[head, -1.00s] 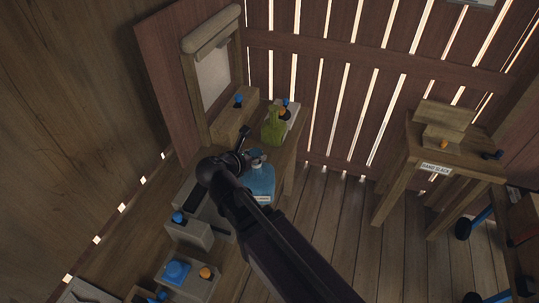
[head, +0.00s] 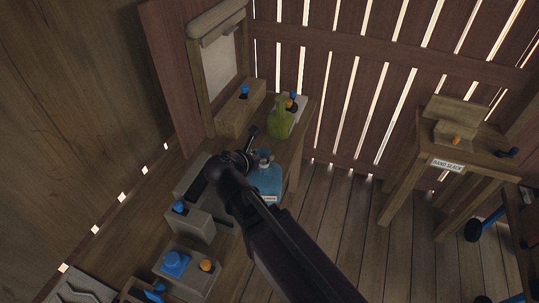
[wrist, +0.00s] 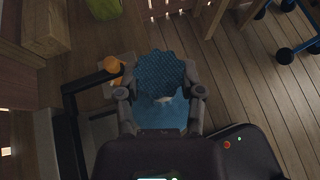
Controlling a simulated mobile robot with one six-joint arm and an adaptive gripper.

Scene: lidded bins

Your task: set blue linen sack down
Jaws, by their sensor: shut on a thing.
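The blue linen sack (head: 267,181) has a pale label low on its front and a gathered top. In the head view it is at the right edge of the wooden bench (head: 293,150), just below the green sack (head: 281,119). My gripper (head: 259,157) is at its neck. In the wrist view my gripper's fingers (wrist: 160,93) close on both sides of the sack's textured blue top (wrist: 161,68). The sack's underside is hidden, so I cannot tell whether it touches the bench.
Grey bins with blue knobs (head: 180,207) and an orange knob (head: 207,265) line the bench at left. A wooden box (head: 240,110) stands behind. A small labelled table (head: 447,165) stands at right, with open plank floor (head: 345,215) between.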

